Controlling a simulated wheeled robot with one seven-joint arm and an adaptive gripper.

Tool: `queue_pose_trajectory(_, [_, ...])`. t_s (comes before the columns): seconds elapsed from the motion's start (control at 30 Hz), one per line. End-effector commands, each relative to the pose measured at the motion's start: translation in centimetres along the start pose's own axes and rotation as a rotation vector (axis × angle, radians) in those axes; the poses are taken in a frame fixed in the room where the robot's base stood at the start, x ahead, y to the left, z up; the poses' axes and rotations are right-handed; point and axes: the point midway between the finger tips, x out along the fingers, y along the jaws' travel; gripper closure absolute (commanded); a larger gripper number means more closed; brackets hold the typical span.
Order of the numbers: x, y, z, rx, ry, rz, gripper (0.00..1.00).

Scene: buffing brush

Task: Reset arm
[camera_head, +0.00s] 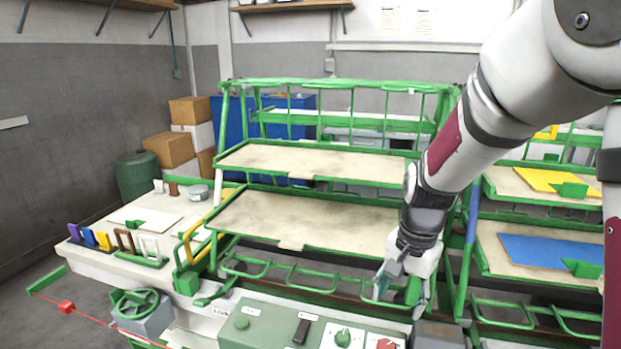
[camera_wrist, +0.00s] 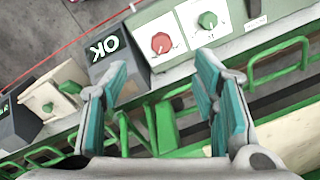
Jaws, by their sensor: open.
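My gripper (camera_head: 402,288) hangs from my arm on the right side of the head view, in front of the green rack's lower front edge and above the console. In the wrist view my gripper (camera_wrist: 165,95) shows two teal-padded fingers spread wide apart with nothing between them. Beyond the fingers lie the green rack's tubes and the console, with a red knob (camera_wrist: 161,43), a green knob (camera_wrist: 207,20) and a dark box marked OK (camera_wrist: 104,47). No object is held.
The green rack (camera_head: 340,86) has two bare beige shelves (camera_head: 310,215). At right, a second rack holds a yellow panel (camera_head: 555,181) and a blue panel (camera_head: 545,252). At left, a white bench (camera_head: 85,262) carries coloured brushes or blocks. A green handwheel (camera_head: 135,303) stands at front left.

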Motion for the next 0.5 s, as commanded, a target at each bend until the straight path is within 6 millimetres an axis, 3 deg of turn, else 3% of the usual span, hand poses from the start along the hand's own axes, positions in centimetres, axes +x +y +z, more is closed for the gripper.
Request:
queue_pose_trajectory(0.03, [-2.0,0.6,0.8,-0.036,0.006,-0.028,0.46])
queue_pose_trajectory(0.2, [-6.8,2.9,3.9,-0.190,0.034,-0.087,0.46])
queue_pose_trajectory(0.5, [-13.0,8.2,9.6,-0.464,0.141,-0.135,0.46])
